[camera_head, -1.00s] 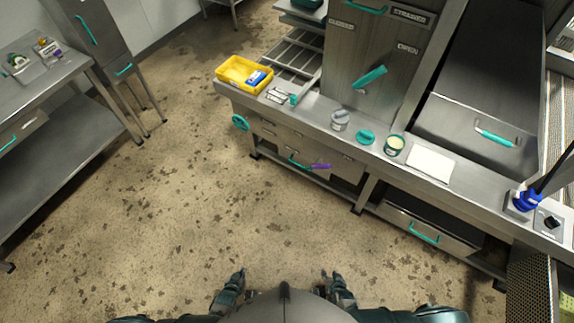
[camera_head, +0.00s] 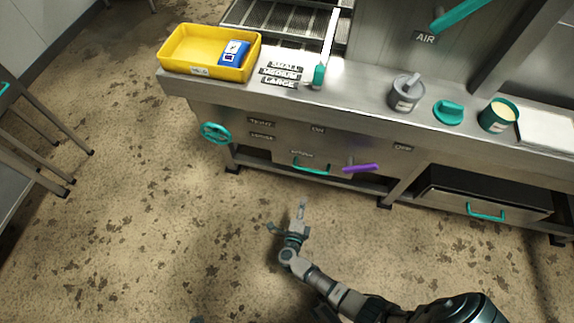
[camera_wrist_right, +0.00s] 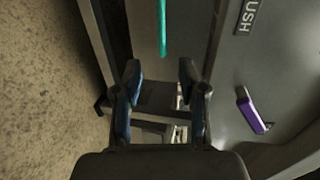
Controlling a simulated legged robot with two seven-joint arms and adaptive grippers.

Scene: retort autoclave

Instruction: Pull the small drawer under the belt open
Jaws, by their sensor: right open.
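The small drawer (camera_head: 285,160) is a grey metal front under the counter, with a teal bar handle (camera_head: 310,169). Its front looks flush with the panel around it. In the right wrist view the teal handle (camera_wrist_right: 163,28) stands beyond the fingertips, near the top middle. My right gripper (camera_head: 286,216) is open and empty, in front of and below the handle, apart from it. Its two dark fingers (camera_wrist_right: 158,88) show spread in the wrist view. My left gripper is not clearly in view.
A purple lever (camera_head: 361,168) sticks out just right of the handle; it also shows in the wrist view (camera_wrist_right: 253,112). A teal wheel (camera_head: 215,133) is at left. A larger drawer (camera_head: 484,193) is at lower right. A yellow bin (camera_head: 190,70) stands on the counter. Floor in front is clear.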

